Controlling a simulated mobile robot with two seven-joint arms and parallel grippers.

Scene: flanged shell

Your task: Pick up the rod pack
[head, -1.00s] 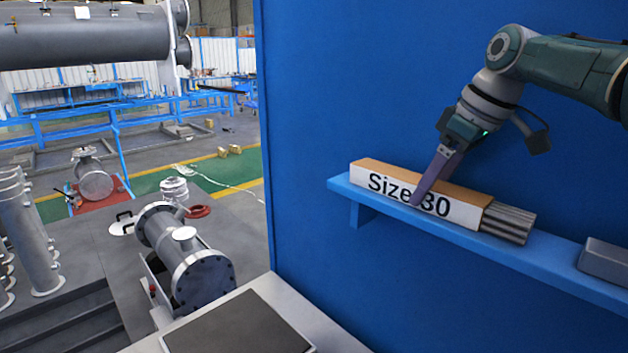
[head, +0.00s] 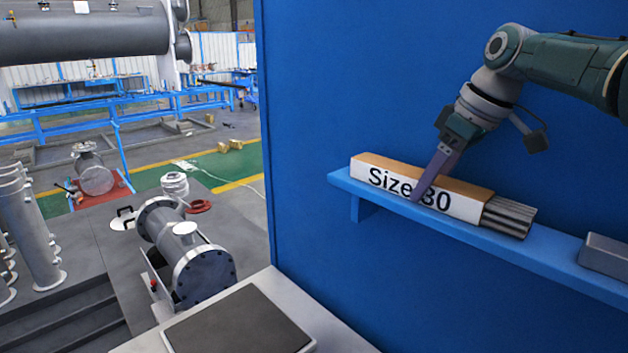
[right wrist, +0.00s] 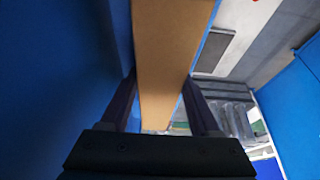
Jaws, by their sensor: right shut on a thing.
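The rod pack (head: 462,205) is a long box with a brown top and a white side printed "Size 30", with grey rods (head: 509,216) sticking out of its right end. It lies along the blue shelf (head: 560,256) on the blue wall. My right gripper (head: 421,192) comes down over its middle, one finger in front of the printed side. In the right wrist view the brown top (right wrist: 172,50) runs between the two fingers (right wrist: 160,103), which are shut on the pack. I cannot see a gap between pack and shelf. My left gripper is not in view.
A grey box (head: 605,258) sits on the shelf to the right of the pack. Below is a light table with a dark panel (head: 240,322). A flanged shell (head: 187,255) stands on the floor at left. The air in front of the shelf is free.

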